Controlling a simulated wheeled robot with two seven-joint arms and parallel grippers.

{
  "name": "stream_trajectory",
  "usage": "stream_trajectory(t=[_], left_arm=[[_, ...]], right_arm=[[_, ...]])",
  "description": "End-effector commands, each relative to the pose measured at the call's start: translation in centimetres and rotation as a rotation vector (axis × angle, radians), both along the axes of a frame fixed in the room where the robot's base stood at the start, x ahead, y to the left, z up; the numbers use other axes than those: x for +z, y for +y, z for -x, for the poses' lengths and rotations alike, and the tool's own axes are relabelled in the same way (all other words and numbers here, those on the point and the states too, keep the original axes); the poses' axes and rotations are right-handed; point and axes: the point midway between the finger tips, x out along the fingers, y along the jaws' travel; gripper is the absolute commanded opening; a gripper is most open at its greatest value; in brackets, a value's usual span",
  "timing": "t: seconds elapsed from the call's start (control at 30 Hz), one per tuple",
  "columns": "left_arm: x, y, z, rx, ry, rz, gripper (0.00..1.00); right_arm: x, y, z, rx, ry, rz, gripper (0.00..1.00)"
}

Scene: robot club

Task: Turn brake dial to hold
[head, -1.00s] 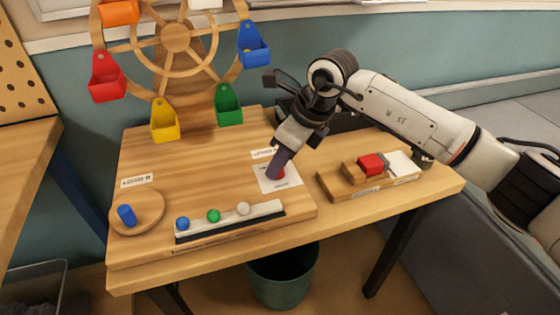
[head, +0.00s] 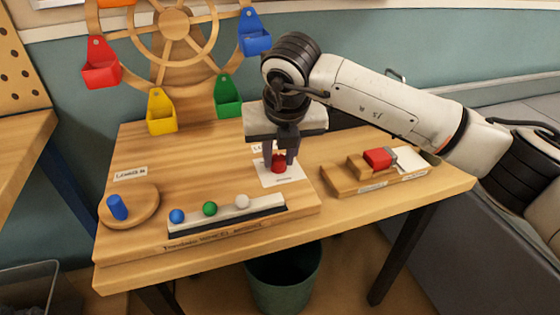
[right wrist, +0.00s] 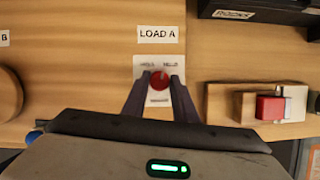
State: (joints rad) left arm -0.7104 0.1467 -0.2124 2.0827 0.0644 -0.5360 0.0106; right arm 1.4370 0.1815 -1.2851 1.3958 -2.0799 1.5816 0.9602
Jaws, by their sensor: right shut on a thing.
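The brake dial (head: 278,163) is a small red knob on a white card (head: 286,177) on the wooden board. My right gripper (head: 279,162) points down over it, with its two fingers shut on the dial from both sides. In the right wrist view the red dial (right wrist: 159,81) sits between the fingertips (right wrist: 158,85). The card's small printing is blurred, and part of it is hidden by the fingers. Which mark the dial points to cannot be told. My left gripper is not in view.
A rail (head: 228,216) with blue, green and white balls lies at the board's front. A blue peg (head: 117,207) stands on a round disc at left. A wooden block holder with a red block (head: 377,158) is at right. A Ferris wheel (head: 174,24) with coloured buckets stands behind.

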Motion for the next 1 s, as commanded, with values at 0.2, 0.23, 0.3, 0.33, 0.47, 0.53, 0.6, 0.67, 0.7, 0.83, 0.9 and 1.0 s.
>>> stream_trajectory(t=[0.2, 0.23, 0.3, 0.33, 0.47, 0.53, 0.6, 0.67, 0.7, 0.83, 0.9, 1.0], left_arm=[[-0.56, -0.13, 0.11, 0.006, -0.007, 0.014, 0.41], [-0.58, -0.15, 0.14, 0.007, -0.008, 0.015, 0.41], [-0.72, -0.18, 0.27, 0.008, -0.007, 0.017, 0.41], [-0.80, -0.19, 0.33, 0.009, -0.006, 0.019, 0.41], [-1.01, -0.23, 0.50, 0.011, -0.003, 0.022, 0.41], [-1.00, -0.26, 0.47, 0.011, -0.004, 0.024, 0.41], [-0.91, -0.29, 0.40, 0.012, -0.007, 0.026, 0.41], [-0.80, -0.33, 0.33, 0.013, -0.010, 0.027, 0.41], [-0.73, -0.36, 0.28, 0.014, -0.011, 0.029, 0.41], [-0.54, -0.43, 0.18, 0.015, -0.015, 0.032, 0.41], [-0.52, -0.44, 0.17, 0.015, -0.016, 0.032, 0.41], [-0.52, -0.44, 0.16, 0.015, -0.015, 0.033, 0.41]], right_arm=[[-0.11, 0.19, 0.00, -0.156, -0.001, -0.001, 0.03], [-0.10, 0.18, -0.01, -0.173, -0.001, 0.001, 0.03], [-0.06, 0.19, -0.01, -0.209, -0.001, 0.000, 0.03], [-0.05, 0.21, 0.00, -0.223, -0.001, -0.001, 0.03], [-0.05, 0.21, 0.00, -0.270, 0.001, 0.001, 0.03], [-0.03, 0.21, 0.00, -0.287, 0.001, 0.000, 0.03], [-0.01, 0.22, 0.00, -0.299, 0.001, 0.000, 0.03], [0.02, 0.22, 0.00, -0.306, 0.001, 0.000, 0.03], [0.02, 0.22, 0.00, -0.309, 0.001, -0.001, 0.03], [0.04, 0.22, 0.00, -0.313, 0.001, -0.001, 0.03], [0.04, 0.21, 0.00, -0.313, 0.001, -0.001, 0.03], [0.03, 0.21, -0.01, -0.313, 0.001, -0.001, 0.03]])
